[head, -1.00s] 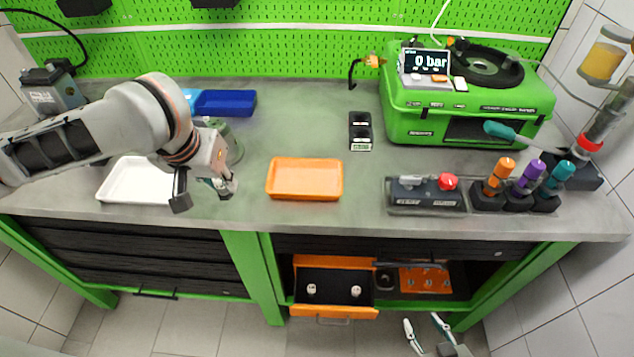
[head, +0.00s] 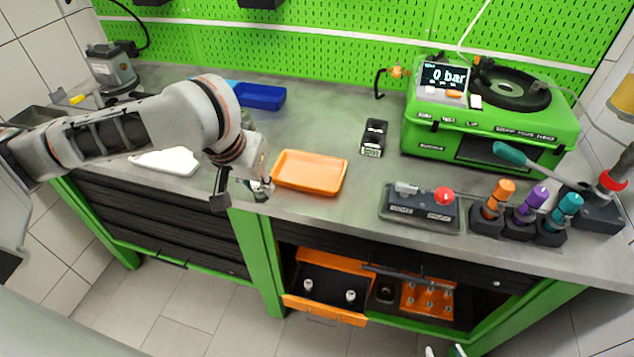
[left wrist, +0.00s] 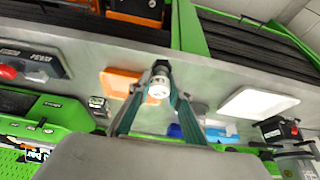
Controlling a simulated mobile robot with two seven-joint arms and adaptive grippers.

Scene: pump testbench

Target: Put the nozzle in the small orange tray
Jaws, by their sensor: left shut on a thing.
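The small orange tray (head: 322,188) lies empty on the bench top, left of the middle in the head view. It also shows in the left wrist view (left wrist: 120,82), behind the fingers. My left gripper (head: 243,195) is at the bench's front edge, just left of the tray. In the left wrist view, my left gripper (left wrist: 158,98) is shut on the nozzle (left wrist: 159,82), a small dark and whitish piece between the fingertips. In the head view the nozzle is hard to make out. My right gripper (head: 443,351) shows only its fingertips at the bottom edge, apart, nothing seen between them.
A white tray (head: 165,161) lies left, partly behind my left arm; a blue tray (head: 262,96) lies behind. A black block (head: 374,138), a control box (head: 420,207) and the green pump case (head: 490,125) stand to the right. An orange drawer (head: 325,312) is open below.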

